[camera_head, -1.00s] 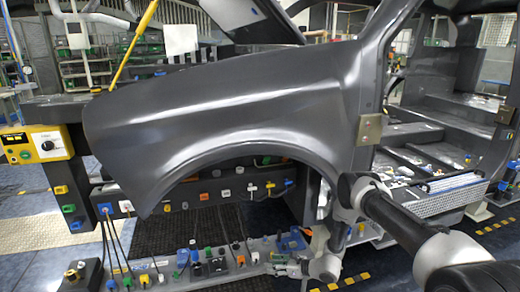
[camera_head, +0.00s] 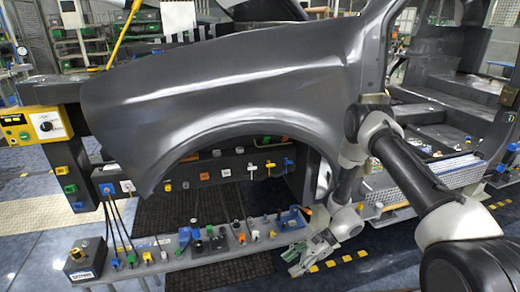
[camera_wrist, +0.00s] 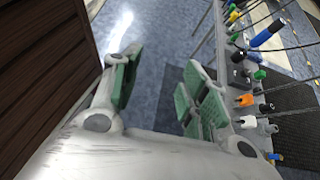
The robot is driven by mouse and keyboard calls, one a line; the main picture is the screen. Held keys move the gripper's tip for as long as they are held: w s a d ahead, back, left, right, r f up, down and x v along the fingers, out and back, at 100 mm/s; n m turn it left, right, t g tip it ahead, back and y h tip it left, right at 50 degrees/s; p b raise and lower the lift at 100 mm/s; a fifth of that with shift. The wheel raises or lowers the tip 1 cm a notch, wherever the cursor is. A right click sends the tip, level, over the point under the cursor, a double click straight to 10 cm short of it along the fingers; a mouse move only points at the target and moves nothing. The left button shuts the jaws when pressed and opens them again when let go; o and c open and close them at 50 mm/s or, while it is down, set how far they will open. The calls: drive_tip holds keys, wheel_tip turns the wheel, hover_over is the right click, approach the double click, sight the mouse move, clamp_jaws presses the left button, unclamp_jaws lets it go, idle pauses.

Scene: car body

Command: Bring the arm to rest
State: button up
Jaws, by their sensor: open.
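My gripper (camera_head: 314,252) hangs at the end of my arm, low in front of the wheel arch, just right of the low bench. It also shows in the wrist view (camera_wrist: 155,85), where its two green-padded fingers stand apart with only blue floor between them. It holds nothing. My arm reaches in from the lower right and bends down at the elbow beside the car body.
The dark grey car body (camera_head: 220,90) fills the middle, with its open door frame at the right. A low bench (camera_head: 170,272) carries several connectors and cables. A yellow control box (camera_head: 40,125) is at the left. Blue floor (camera_head: 410,265) lies clear.

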drive_tip(key=s+d+r+n+h, duration=0.2)
drive_tip(key=d+r+n+h, duration=0.3)
drive_tip(key=r, duration=0.6)
drive_tip(key=s+d+r+n, duration=0.3)
drive_tip(key=d+r, duration=0.4)
drive_tip(key=r, duration=0.4)
drive_tip(key=s+d+r+n+h, duration=0.25)
drive_tip(key=d+r+n, duration=0.2)
drive_tip(key=r, duration=0.75)
drive_tip(key=s+d+r+n+t+h, duration=0.1)
drive_tip(key=s+d+r+t, duration=0.3)
drive_tip(key=r, duration=0.5)
drive_tip(key=s+d+r+n+t+h, duration=0.1)
drive_tip(key=s+d+r+t+h, duration=0.1)
drive_tip(key=s+r, duration=0.4)
wheel_tip(320, 180, up, 3)
drive_tip(key=shift+d+r+t, duration=0.2)
drive_tip(key=shift+d+t, duration=0.7)
drive_tip(key=shift+d, duration=0.1)
